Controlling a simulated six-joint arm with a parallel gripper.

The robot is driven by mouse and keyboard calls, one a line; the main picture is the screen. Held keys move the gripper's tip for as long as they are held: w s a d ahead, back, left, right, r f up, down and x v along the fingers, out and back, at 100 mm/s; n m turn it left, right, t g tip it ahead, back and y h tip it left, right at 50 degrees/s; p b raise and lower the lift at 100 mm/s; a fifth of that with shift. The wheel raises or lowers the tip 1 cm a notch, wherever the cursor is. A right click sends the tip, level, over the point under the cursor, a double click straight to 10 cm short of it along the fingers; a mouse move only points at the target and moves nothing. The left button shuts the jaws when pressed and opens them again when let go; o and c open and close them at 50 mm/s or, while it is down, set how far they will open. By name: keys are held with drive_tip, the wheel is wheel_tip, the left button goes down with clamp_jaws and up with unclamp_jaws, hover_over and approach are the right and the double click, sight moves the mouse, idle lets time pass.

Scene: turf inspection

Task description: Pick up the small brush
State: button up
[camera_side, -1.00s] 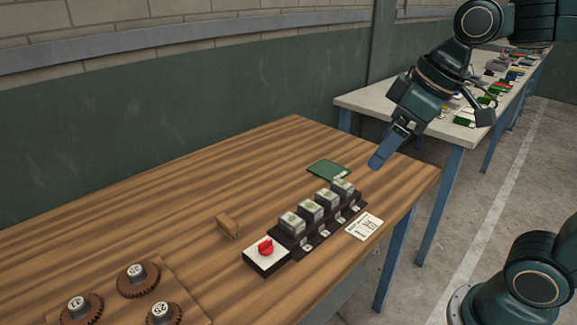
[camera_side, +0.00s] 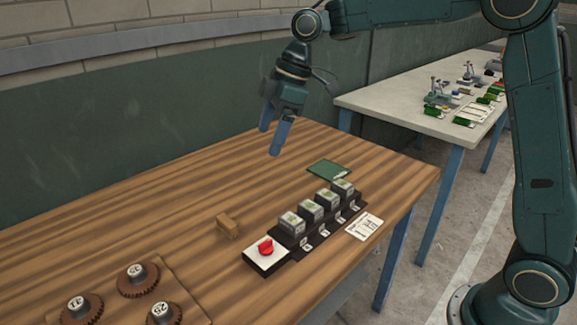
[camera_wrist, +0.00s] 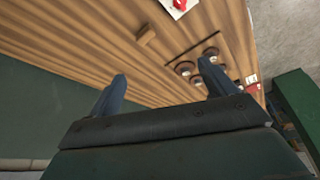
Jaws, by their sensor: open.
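The small brush (camera_side: 228,226) is a short tan wooden block lying on the brown striped tabletop, left of the box with the red knob. Its bristles are hard to make out. My gripper (camera_side: 271,140) hangs above the far part of the table, to the right of and well above the brush. Its two blue fingers are spread with nothing between them. In the wrist view the brush (camera_wrist: 146,36) shows as a small block beyond the open fingers (camera_wrist: 162,72), apart from both.
A white-topped box with a red knob (camera_side: 266,252) and a row of grey modules (camera_side: 311,210) stand right of the brush. A green card (camera_side: 329,170) and white label (camera_side: 364,226) lie nearby. Geared parts (camera_side: 138,280) sit front left. The wood around the brush is clear.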

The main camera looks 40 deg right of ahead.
drive_tip(key=w+a+f+n+g, duration=0.1)
drive_tip(key=w+f+n, duration=0.2)
drive_tip(key=w+f, duration=0.3)
drive_tip(key=n+g+y, duration=0.1)
drive_tip(key=n, duration=0.2)
approach(227, 219)
wheel_tip(227, 219, up, 3)
drive_tip(key=shift+d, duration=0.5)
drive_tip(key=x, duration=0.8)
drive_tip(key=shift+s+a+f, duration=0.1)
drive_tip(key=shift+f, duration=0.15)
drive_tip(key=shift+x, duration=2.6)
